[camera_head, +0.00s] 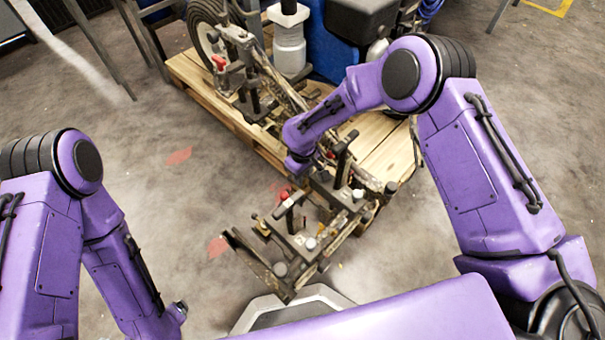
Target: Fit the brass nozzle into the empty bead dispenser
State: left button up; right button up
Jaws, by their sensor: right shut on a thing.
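My right gripper (297,178) is at the end of the purple arm from the right, pointing down over the front of the line striper (262,85). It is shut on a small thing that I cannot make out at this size. Just below it is a dark front carriage (290,243) with uprights and several pale round caps. A small brass-coloured part (261,227) shows at the left of this carriage; I cannot tell whether it is the nozzle. I cannot tell which fitting is the empty bead dispenser.
The striper stands on a wooden pallet (225,115); its wheel (205,24) and a white bottle (289,45) are at the back. Red marks (179,156) show on the concrete floor. The floor left of the carriage is clear.

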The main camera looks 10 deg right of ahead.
jog(key=shift+f+b, duration=0.75)
jog(key=shift+f, duration=0.55)
dwell(0.4)
jog(key=shift+r, duration=0.1)
dwell(0.4)
jog(key=shift+r+p, duration=0.25)
jog(key=shift+p, duration=0.3)
dwell(0.8)
jog(key=shift+f, duration=0.15)
dwell(0.5)
jog(key=shift+f, duration=0.1)
dwell(0.4)
jog(key=shift+r+p, duration=0.2)
jog(key=shift+p, duration=0.3)
